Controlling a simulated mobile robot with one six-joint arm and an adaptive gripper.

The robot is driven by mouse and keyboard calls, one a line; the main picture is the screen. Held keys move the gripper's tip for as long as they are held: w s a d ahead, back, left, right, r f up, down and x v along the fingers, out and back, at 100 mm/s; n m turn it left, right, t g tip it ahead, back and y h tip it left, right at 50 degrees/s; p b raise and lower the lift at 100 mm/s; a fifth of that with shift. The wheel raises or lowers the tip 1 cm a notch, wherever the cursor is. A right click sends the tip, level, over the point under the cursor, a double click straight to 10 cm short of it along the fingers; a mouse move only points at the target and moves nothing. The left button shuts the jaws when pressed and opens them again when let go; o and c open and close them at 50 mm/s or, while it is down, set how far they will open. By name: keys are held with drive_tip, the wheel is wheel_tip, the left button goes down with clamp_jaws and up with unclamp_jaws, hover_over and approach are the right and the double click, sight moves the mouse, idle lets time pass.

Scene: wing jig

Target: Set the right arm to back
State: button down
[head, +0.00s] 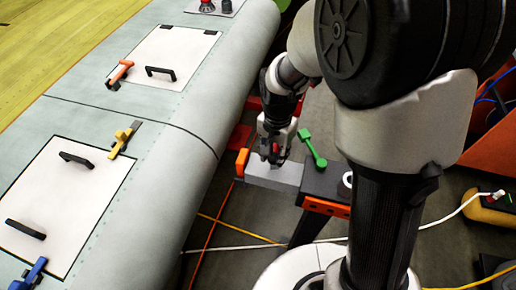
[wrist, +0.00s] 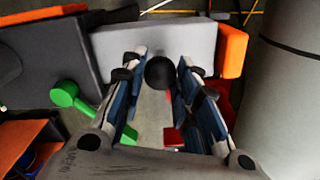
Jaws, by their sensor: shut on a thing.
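The right arm is a light grey bar (head: 287,176) with an orange end pad (head: 242,162), sticking out from a dark post (head: 325,184) toward the wing. The bar (wrist: 122,48) and its orange pad (wrist: 232,50) also show in the wrist view. A round black knob (wrist: 160,72) stands at the bar's edge. My gripper (head: 273,156) is over the bar, its fingers (wrist: 158,62) on both sides of the knob and shut on it. A green lever (head: 312,148) sits beside the bar, apart from my fingers; it shows left in the wrist view (wrist: 68,97).
The pale rounded wing (head: 215,110) lies left of the bar, with white hatches and orange, yellow and blue clamps on top. Red parts (head: 240,137) are beside the wing. Cables cross the floor, and an orange bin (head: 493,140) stands at right.

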hover_over(292, 173)
idle(0.5)
drive_tip(key=c, duration=1.2)
unclamp_jaws()
drive_tip(key=shift+d, duration=0.15)
drive_tip(key=shift+c, duration=0.2)
drive_tip(key=shift+r, duration=0.1)
wheel_tip(292, 173, up, 12)
